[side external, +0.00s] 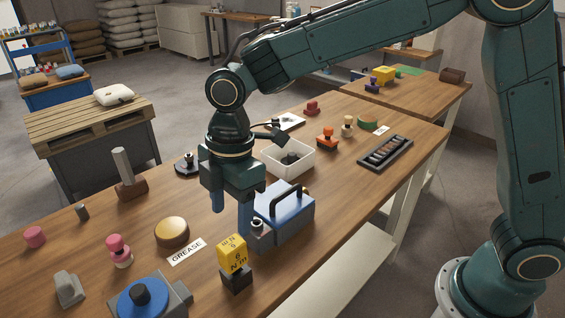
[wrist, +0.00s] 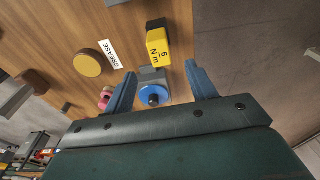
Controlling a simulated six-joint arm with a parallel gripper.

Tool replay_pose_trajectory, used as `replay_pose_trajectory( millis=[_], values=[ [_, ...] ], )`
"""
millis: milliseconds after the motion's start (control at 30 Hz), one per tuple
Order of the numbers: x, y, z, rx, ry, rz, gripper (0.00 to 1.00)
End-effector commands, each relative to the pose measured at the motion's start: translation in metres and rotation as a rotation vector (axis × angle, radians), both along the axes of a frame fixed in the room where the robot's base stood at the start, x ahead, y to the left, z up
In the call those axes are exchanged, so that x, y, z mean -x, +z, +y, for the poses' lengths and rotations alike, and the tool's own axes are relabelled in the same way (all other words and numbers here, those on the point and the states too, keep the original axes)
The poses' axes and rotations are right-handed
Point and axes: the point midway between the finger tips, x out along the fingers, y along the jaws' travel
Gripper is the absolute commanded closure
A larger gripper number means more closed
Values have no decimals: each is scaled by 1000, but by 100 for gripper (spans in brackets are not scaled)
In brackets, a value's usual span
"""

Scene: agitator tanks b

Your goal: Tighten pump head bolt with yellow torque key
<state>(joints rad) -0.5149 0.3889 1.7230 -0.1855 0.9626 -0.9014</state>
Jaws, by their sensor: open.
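The yellow torque key (side external: 232,254), marked "6 N m", stands upright in a dark block (side external: 236,281) near the table's front edge. It also shows in the wrist view (wrist: 158,46), ahead of the fingers. A grey unit with a blue round top (side external: 125,302) and dark centre knob sits at the lower left; its blue top lies between the fingers in the wrist view (wrist: 153,95). I cannot tell for sure that it is the pump head. My gripper (side external: 232,222) points down, open and empty, above and behind the key; its fingers also frame the wrist view (wrist: 160,72).
A blue box with a black handle (side external: 290,215) stands close right of my gripper. An orange-brown dome (side external: 172,231), a GREASE label (side external: 187,252) and a pink knob (side external: 118,247) lie left. A white bin (side external: 288,160) and a dark tray (side external: 386,153) are farther back.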

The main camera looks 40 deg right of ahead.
Motion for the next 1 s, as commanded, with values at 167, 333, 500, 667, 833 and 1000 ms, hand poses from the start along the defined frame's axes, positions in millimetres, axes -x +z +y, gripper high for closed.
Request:
replay_pose_trajectory(
  millis=[167, 333, 500, 667, 833, 1000],
  values=[
    [1, -28, 3, 2, 0, 3, 44],
    [0, -46, 5, 1, 0, 1, 44],
    [0, -52, 6, 1, 0, 0, 44],
    [0, -53, 6, 0, -1, 0, 44],
    [0, -62, 7, 1, -1, 1, 44],
    [0, -82, 10, 2, -1, 2, 44]
  ],
)
